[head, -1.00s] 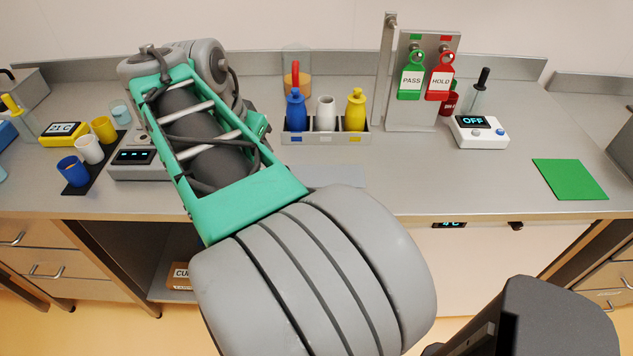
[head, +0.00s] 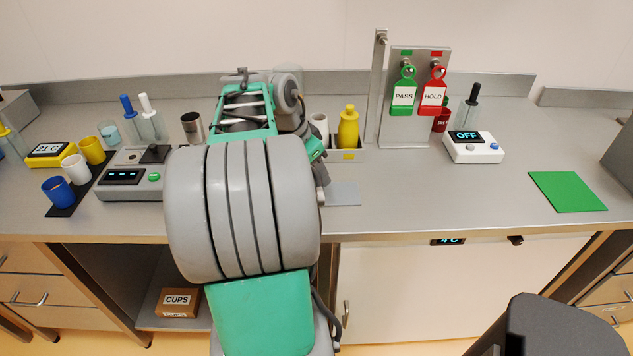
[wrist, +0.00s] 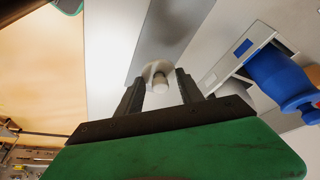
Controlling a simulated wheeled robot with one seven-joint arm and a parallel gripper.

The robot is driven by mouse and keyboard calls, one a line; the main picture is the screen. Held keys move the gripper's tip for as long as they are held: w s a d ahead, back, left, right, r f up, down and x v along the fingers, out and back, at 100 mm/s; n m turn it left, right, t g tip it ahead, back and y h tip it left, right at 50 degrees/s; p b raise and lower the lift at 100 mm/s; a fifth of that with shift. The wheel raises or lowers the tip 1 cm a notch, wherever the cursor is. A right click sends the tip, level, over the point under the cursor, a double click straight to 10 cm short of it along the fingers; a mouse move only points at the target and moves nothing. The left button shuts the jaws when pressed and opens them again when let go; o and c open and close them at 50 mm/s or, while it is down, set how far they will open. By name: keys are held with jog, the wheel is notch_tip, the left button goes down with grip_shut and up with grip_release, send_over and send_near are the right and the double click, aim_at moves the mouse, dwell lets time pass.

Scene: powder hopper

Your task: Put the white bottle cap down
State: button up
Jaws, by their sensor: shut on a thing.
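The white bottle cap (wrist: 160,80) is a small round white piece with a narrower stub. It sits between the two dark fingers of my gripper (wrist: 160,92) in the wrist view. My gripper is shut on it. A white bottle (head: 319,130) stands upright in the bottle rack, partly behind my arm.
The rack (wrist: 232,62) with a blue bottle (wrist: 280,80) is close right of my gripper. A yellow bottle (head: 348,128) stands in it too. A grey mat (head: 343,194) lies in front. A tag stand (head: 420,130) is right of the rack.

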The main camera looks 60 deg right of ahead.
aim_at(317, 181)
jog(key=shift+w+a+x, duration=0.15)
jog(key=shift+x, duration=0.8)
jog(key=shift+w+a+x, duration=0.15)
jog(key=shift+w+x, duration=0.05)
jog(key=shift+x, duration=0.75)
jog(key=shift+f, duration=0.3)
jog(key=shift+f, duration=0.15)
jog(key=o, duration=1.3)
